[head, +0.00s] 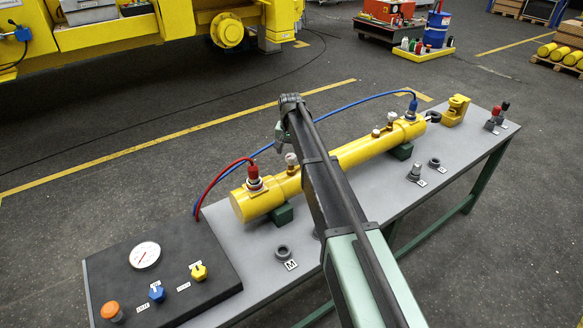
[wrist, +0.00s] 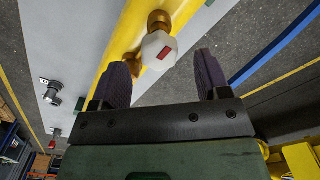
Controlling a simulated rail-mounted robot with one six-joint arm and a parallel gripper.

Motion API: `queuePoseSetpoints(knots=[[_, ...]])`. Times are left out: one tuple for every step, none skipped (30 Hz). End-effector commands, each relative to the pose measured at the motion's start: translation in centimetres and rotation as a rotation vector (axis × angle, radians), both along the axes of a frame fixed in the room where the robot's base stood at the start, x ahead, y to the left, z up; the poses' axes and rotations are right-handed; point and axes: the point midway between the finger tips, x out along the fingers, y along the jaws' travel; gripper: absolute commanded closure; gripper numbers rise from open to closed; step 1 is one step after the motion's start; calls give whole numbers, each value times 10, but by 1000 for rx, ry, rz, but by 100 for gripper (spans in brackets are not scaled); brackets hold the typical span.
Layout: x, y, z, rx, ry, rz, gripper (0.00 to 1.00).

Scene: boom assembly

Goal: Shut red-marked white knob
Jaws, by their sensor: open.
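The white knob (wrist: 158,50) with a red rectangular mark sits on a brass stem on the yellow cylinder (wrist: 118,45). In the wrist view it lies between the tips of my open gripper (wrist: 160,65), with space on both sides, more on the right. No contact shows. In the head view my gripper (head: 283,138) hangs at the arm's end, just above and left of a white knob (head: 291,159) on the yellow cylinder (head: 350,154); the red mark cannot be made out there. My arm hides part of the cylinder's middle.
A red-capped fitting (head: 253,174) with a red hose stands left of the knob. A blue hose (head: 335,108) arcs behind the cylinder. A second pale knob (head: 391,118) is farther right. A black panel (head: 160,270) with a gauge fills the bench's left end.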

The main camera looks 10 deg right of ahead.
Motion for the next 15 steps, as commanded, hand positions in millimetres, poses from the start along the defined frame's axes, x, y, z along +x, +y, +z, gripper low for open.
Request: queuePoseSetpoints(knots=[[0, 0, -21, 0, 0, 0, 31], [0, 0, -25, 0, 0, 0, 31], [0, 0, -28, 0, 0, 0, 31], [0, 0, -30, 0, 0, 0, 31], [0, 0, -30, 0, 0, 0, 31], [0, 0, -30, 0, 0, 0, 31], [0, 0, -29, 0, 0, 0, 31], [0, 0, -29, 0, 0, 0, 31], [0, 0, -28, 0, 0, 0, 31], [0, 0, -27, 0, 0, 0, 31], [0, 0, -27, 0, 0, 0, 31], [0, 0, -27, 0, 0, 0, 31], [0, 0, -27, 0, 0, 1, 35], [0, 0, -27, 0, 0, 1, 40], [0, 0, -27, 0, 0, 1, 46]])
